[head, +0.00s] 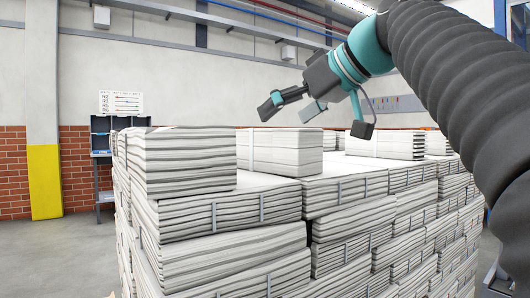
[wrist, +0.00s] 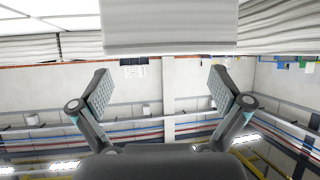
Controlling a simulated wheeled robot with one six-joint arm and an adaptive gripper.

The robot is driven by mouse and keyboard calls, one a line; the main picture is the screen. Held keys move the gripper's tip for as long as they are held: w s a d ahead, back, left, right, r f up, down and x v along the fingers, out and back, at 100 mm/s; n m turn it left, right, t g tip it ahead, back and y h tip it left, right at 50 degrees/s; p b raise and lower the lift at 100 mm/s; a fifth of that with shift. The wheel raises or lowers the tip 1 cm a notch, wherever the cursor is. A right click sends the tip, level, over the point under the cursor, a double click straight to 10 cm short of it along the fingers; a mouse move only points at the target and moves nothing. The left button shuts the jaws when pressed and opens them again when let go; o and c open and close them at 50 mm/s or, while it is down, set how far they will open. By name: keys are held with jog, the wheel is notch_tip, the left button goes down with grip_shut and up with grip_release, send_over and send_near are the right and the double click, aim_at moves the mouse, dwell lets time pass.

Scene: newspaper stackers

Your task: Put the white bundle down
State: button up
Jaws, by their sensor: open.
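A white bundle (head: 280,152) with thin bands lies flat on top of the large newspaper stack, near the middle of the head view. My gripper (head: 290,108) is above it, open and empty, with a visible gap between fingertips and bundle. In the wrist view, my gripper's two fingers (wrist: 161,88) are spread wide with nothing between them. A pale block (wrist: 170,30) fills the top middle there, beyond the fingertips; I cannot tell for certain that it is the white bundle.
A greyer bundle (head: 187,160) stands on the stack to the left. Another pale bundle (head: 385,144) lies to the right. The stack (head: 235,260) has several layers of banded newspapers. Bare stack top shows in front of the white bundle. A yellow-based pillar (head: 44,182) stands far left.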

aim_at(265, 130)
jog(key=shift+s+b+x, duration=0.2)
jog(key=shift+b+x, duration=0.1)
jog(key=shift+x, duration=2.5)
jog(key=shift+a, duration=0.1)
jog(key=c, duration=1.7)
jog(key=shift+c, duration=1)
jog(key=shift+r, duration=0.15)
